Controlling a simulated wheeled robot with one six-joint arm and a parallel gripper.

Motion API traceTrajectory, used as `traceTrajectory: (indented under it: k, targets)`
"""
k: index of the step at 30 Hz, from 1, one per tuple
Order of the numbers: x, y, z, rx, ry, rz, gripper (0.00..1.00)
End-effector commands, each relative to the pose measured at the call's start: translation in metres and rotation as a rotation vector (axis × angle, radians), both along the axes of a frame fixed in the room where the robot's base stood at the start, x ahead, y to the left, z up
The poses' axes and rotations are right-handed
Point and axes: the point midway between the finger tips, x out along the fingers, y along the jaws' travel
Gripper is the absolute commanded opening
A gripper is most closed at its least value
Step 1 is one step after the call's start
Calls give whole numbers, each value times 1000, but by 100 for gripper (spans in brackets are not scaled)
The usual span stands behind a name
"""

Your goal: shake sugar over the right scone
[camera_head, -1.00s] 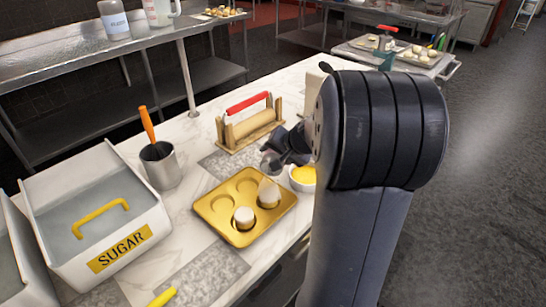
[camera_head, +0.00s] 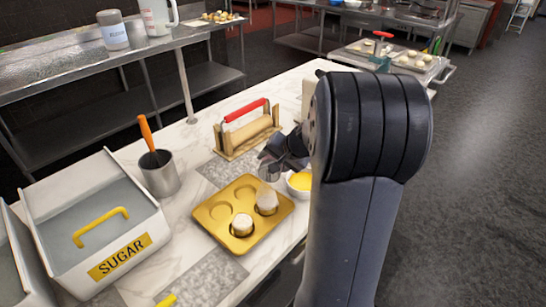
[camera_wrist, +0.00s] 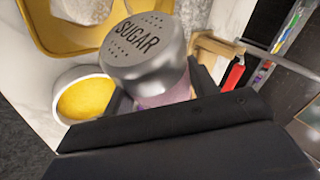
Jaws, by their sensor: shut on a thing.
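My gripper (camera_head: 284,157) is shut on a sugar shaker (camera_wrist: 146,52), whose metal perforated lid reads SUGAR in the wrist view. The shaker's pinkish body is partly hidden by my fingers. In the head view the shaker (camera_head: 268,165) is tilted, its lid end just above and beyond the right scone. The right scone (camera_head: 267,204) and the left scone (camera_head: 243,225) sit in the front cups of a golden tray (camera_head: 215,222). A pale haze shows on or above the right scone; I cannot tell whether it is falling sugar.
A white bowl (camera_wrist: 62,83) of yellow filling stands close to my gripper, right of the tray. A rolling-pin rack (camera_head: 240,140) stands behind. A metal cup (camera_head: 160,175) and a white sugar bin (camera_head: 150,222) are to the left. Marble counter between them is clear.

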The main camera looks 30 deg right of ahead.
Motion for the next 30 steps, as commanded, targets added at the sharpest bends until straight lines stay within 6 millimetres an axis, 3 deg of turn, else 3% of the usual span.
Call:
traceTrajectory:
  k: [30]
  targets:
    - [-1,1,5,177,210,0,27]
